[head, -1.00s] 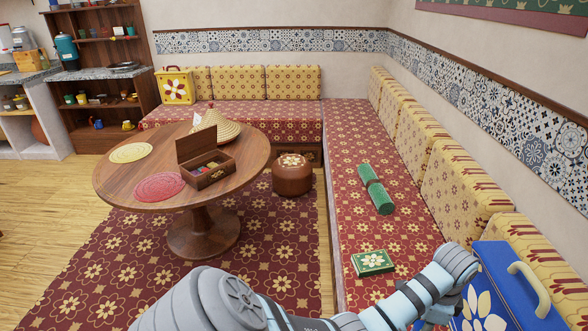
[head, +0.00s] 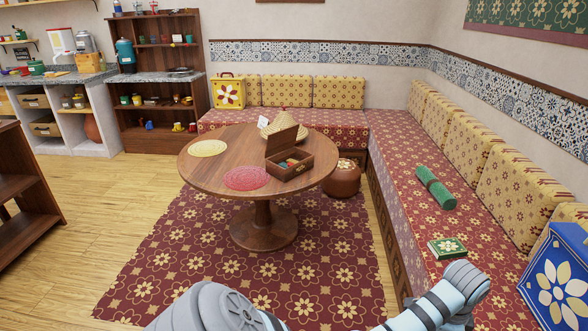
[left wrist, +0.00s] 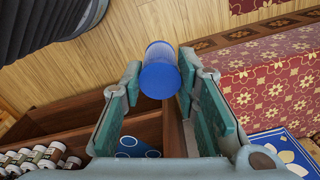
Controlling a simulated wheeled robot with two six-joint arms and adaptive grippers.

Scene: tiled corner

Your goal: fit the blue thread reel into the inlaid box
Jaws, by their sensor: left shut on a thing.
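The blue thread reel (left wrist: 160,78) is held between the fingertips of my left gripper (left wrist: 160,72) in the left wrist view. The held reel is well away from the box. My right gripper is not seen.
A pink mat (head: 246,178), a yellow mat (head: 208,148) and a woven cone lid (head: 279,122) share the table. A pouf (head: 343,181) stands beside it. The bench on the right holds a green roll (head: 436,188) and a green book (head: 447,247). Floor at left is clear.

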